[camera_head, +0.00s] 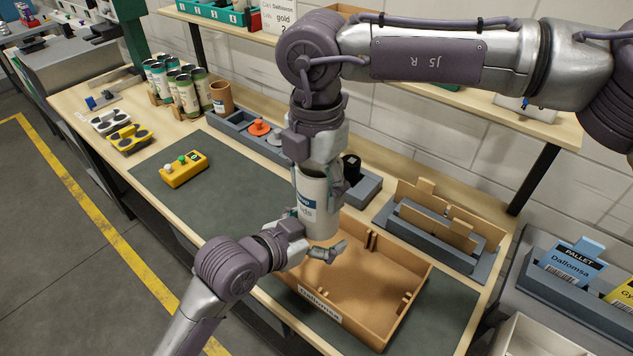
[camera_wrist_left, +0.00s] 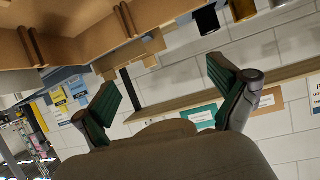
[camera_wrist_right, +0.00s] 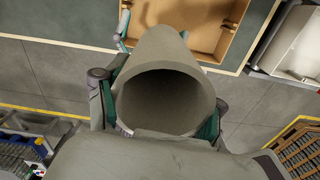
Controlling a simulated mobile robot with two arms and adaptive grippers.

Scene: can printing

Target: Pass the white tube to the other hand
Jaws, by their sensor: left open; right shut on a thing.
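The white tube (camera_head: 314,214), a hollow cylinder with a blue-and-white label, is held upright above the workbench in the head view. My right gripper (camera_head: 325,180) comes down from above and is shut on it. The right wrist view shows the tube (camera_wrist_right: 172,55) between the green-padded fingers, its near open end facing the camera. My left gripper (camera_head: 328,250) is at the tube's lower end in the head view; I cannot tell whether they touch. In the left wrist view its fingers (camera_wrist_left: 168,95) are spread, with no tube visible between them.
A brown tray (camera_head: 386,303) lies below the grippers. A grey rack with wooden dividers (camera_head: 437,256) stands right of it. A yellow button box (camera_head: 184,170) is on the dark mat (camera_head: 226,191), at left. Several printed cans (camera_head: 189,95) stand at the back left. The mat's middle is clear.

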